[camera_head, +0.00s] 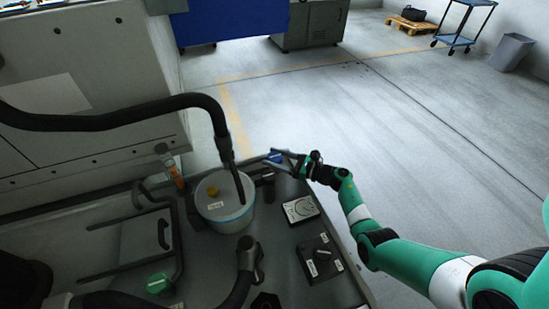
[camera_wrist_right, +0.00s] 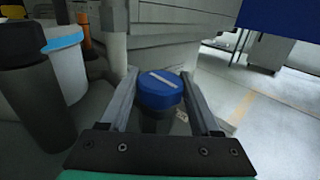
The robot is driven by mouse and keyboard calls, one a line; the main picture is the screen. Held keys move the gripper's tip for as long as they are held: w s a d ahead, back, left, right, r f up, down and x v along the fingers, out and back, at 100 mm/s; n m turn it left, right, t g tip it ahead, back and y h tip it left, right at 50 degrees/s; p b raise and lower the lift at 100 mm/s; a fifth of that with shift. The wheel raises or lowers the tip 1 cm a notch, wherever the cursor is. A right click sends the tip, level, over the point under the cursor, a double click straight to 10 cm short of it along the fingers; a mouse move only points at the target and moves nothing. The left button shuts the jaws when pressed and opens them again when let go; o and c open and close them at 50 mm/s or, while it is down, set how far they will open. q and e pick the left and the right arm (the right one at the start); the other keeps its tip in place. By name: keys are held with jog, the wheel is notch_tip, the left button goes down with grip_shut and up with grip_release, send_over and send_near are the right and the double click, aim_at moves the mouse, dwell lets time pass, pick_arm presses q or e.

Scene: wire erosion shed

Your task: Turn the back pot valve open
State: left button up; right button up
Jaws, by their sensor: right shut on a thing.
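A blue round valve knob (camera_head: 274,156) with a pale line across its top stands at the far edge of the dark bench. It also shows in the right wrist view (camera_wrist_right: 159,90), on a dark stem, its line slanting from upper left to lower right. My right gripper (camera_head: 284,158) reaches in from the right and is shut on the blue knob, one finger on each side. A green knob (camera_head: 158,284) sits at the front left of the bench. My left gripper is not in view.
A white pot (camera_head: 224,205) with a thick black hose (camera_head: 110,121) entering it stands left of the blue knob.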

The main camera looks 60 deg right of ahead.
jog(key=shift+d+f+n+y+b, duration=0.1)
jog(key=shift+f+n+y+b, duration=0.2)
jog(key=shift+y+b, duration=0.25)
jog(key=shift+n+y+b, duration=0.35)
jog(key=shift+n+y, duration=0.15)
jog(key=shift+y, duration=0.25)
jog(key=shift+r+y, duration=0.15)
jog(key=shift+y, duration=0.25)
jog(key=shift+r+n+g+y, duration=0.1)
jog(key=shift+n+g+y, duration=0.2)
jog(key=shift+n+y, duration=0.25)
jog(key=o, duration=1.4)
jog(key=shift+s, duration=0.1)
